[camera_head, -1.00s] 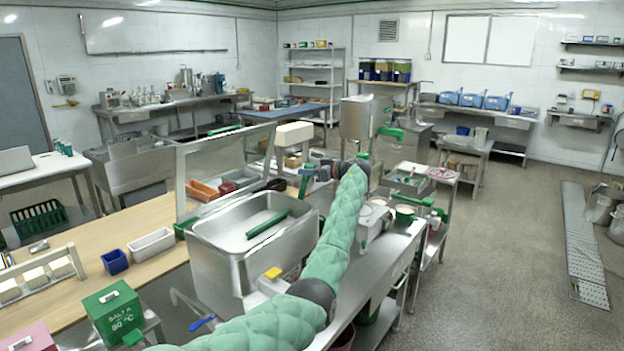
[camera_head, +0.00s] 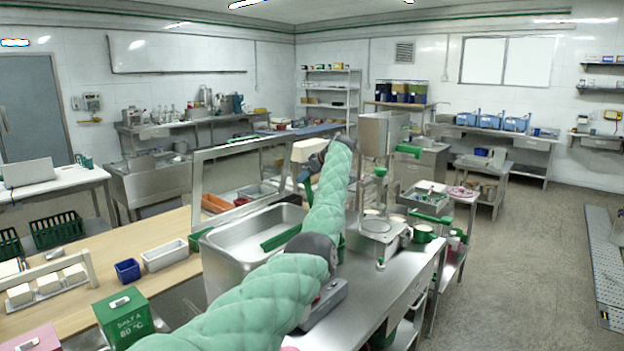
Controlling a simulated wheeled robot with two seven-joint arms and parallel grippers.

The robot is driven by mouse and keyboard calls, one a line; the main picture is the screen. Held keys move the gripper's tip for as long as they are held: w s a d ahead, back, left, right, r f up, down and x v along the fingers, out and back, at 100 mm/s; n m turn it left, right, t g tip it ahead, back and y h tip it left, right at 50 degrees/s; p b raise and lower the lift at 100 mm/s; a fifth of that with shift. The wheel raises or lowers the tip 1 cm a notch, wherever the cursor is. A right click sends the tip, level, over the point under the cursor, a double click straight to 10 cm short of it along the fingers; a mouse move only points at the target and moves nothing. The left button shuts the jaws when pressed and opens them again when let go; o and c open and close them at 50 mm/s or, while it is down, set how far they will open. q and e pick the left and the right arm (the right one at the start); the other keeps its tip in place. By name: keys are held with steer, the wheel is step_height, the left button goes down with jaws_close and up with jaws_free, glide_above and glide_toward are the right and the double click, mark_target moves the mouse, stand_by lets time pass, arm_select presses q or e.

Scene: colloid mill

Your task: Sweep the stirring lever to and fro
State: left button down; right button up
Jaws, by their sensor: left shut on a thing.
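The colloid mill's steel hopper (camera_head: 384,131) stands on its column at the middle, with a green handle (camera_head: 408,150) sticking out to its right. My left arm comes in from the bottom left and crosses in front of the bench. Its wrist bends left, and my left gripper (camera_head: 311,170) is small and mostly hidden behind the arm. It is shut at a slim upright green lever (camera_head: 308,187) below a white machine head (camera_head: 308,150). The exact contact is too small to make out. My right gripper is out of view.
The floor at right is open up to a metal ramp (camera_head: 603,262).

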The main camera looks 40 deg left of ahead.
arm_select(q)
steer(key=shift+w+a+f+h+p, duration=0.15)
steer(key=shift+a+h, duration=0.2)
steer(key=shift+a, duration=0.2)
steer(key=shift+s+a+f+h+p, duration=0.1)
steer(key=shift+a+h+p, duration=0.05)
steer(key=shift+a+h, duration=0.3)
steer(key=shift+a, duration=0.15)
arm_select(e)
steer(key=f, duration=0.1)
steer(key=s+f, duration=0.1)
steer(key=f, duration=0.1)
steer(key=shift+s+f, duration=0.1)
arm_select(q)
steer(key=c, duration=1.4)
jaws_free()
steer(key=shift+c, duration=0.2)
steer(key=o, duration=0.4)
steer(key=shift+a, duration=0.1)
steer(key=shift+a+f, duration=0.1)
steer(key=shift+f, duration=0.1)
steer(key=shift+r, duration=0.1)
